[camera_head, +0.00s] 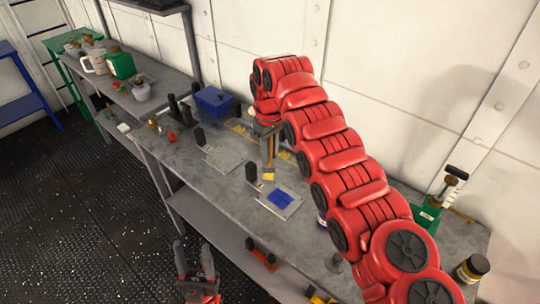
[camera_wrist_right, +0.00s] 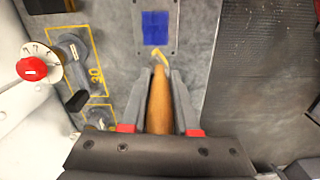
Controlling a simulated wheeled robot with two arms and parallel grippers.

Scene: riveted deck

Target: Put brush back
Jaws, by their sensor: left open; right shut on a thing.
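My right gripper (camera_head: 268,130) is shut on the brush (camera_head: 270,150), above the middle of the workbench (camera_head: 225,185). The brush has a wooden handle and a yellow tip, pointing down in the head view. In the right wrist view the handle (camera_wrist_right: 159,105) lies between the two fingers of the gripper (camera_wrist_right: 158,78). Its tip points toward a metal plate with a blue square (camera_wrist_right: 155,28). That plate also shows in the head view (camera_head: 293,208). I cannot tell whether the tip touches anything. My left gripper (camera_head: 196,268) is open and empty, low in front of the bench.
A blue box (camera_head: 213,101) and another metal plate (camera_head: 222,160) lie left of the brush. A red-knobbed part (camera_wrist_right: 32,68) stands near yellow outlines in the right wrist view. A green holder (camera_head: 428,213) and a jar (camera_head: 472,268) stand at right. My right arm hides part of the bench.

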